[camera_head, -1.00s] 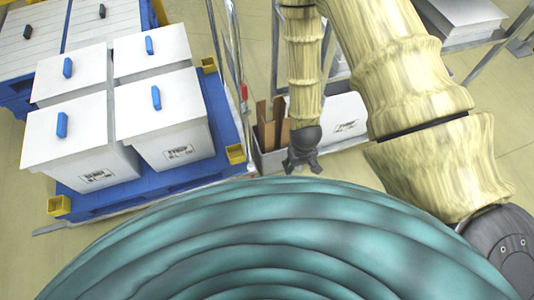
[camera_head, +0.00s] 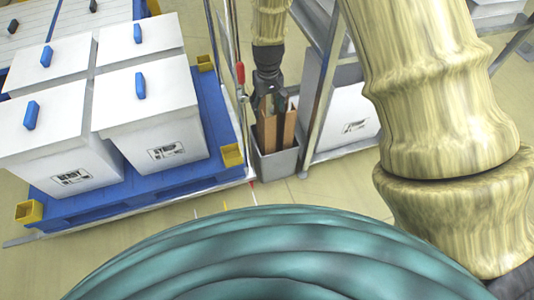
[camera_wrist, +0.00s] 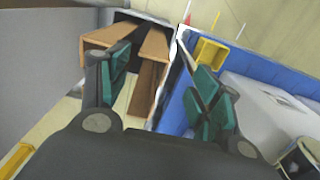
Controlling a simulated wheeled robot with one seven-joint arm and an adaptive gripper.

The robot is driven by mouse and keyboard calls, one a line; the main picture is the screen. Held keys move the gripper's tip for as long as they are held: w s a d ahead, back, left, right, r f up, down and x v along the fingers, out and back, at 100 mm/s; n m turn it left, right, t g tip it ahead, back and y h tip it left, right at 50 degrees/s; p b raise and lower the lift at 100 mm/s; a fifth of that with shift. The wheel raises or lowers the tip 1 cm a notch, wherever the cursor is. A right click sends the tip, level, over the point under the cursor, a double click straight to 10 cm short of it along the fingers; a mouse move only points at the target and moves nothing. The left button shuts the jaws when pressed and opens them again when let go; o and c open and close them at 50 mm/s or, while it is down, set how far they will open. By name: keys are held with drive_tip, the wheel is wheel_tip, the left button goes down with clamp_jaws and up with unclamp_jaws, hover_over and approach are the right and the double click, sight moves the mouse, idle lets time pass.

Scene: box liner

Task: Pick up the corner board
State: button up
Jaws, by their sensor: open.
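Two brown corner boards stand upright in a narrow grey bin (camera_head: 278,165): one board (camera_head: 289,128) is on the right and another board (camera_head: 267,137) on the left. In the wrist view, one board (camera_wrist: 150,72) shows between my fingers, while the other board (camera_wrist: 98,38) is partly behind the left finger. My gripper (camera_head: 268,97) is open and empty, pointing down at the tops of the boards. Its green-padded fingers also show in the wrist view (camera_wrist: 158,75). I cannot tell whether a finger touches a board. The lower ends of the boards are hidden in the bin.
A blue pallet (camera_head: 215,120) with several white lidded boxes (camera_head: 150,85) stands left of the bin. Metal posts (camera_head: 240,75) rise between them. A shelf frame (camera_head: 322,95) with a white box (camera_head: 345,115) stands close on the right. Floor is clear in front of the bin.

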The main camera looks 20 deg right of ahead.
sight(270, 125)
drive_tip(key=shift+s+d+f+b, duration=0.15)
drive_tip(key=shift+f+b, duration=0.65)
drive_tip(key=shift+f, duration=1.85)
drive_tip(key=shift+w+d+f+b, duration=0.2)
drive_tip(key=shift+f+b, duration=0.6)
drive_tip(key=shift+f, duration=1.85)
drive_tip(key=shift+c, duration=0.3)
